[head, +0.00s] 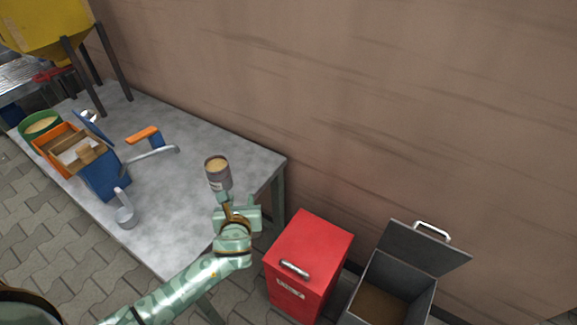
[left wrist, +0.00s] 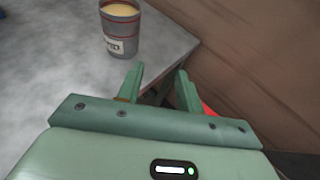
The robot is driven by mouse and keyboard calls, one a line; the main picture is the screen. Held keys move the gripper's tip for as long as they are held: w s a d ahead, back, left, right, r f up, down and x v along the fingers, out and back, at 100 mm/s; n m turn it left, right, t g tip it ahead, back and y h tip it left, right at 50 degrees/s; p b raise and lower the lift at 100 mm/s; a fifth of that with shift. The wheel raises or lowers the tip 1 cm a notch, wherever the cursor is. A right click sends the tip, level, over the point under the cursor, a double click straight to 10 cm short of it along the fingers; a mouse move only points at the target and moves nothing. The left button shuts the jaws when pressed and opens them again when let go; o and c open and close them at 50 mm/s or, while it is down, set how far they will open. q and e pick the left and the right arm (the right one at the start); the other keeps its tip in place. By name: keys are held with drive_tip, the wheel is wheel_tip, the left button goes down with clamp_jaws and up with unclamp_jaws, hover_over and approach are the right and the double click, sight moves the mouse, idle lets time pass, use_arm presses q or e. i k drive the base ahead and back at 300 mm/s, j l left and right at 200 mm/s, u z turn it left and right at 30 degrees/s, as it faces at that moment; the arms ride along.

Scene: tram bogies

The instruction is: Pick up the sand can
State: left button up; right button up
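The sand can (head: 217,173) is a grey cylinder with a reddish band, a pale label and tan sand at its open top. It stands upright near the right end of the grey table. It also shows in the left wrist view (left wrist: 121,31), ahead of the fingers and to their left. My left gripper (head: 231,205) is just on the near side of the can in the head view. In the left wrist view the fingers (left wrist: 159,74) are apart, with nothing between them. My right gripper is not in view.
The grey table (head: 180,210) holds a metal scoop (head: 124,212), an orange-handled tool (head: 144,135), an orange tray (head: 45,139) and a green sand bucket (head: 28,132). A red bin (head: 318,252) and an open-lidded grey bin (head: 432,250) stand right of it. The wall rises behind.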

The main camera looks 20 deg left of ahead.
sight(218, 168)
drive_tip(key=k+j+z, duration=0.2)
drive_tip(key=j, duration=0.2)
drive_tip(key=k+j+z, duration=0.15)
drive_tip(key=j, duration=0.3)
drive_tip(key=k+j+z, duration=0.2)
drive_tip(key=j, duration=0.15)
drive_tip(key=k+j+z, duration=0.2)
drive_tip(key=j, duration=0.2)
drive_tip(key=i, duration=0.05)
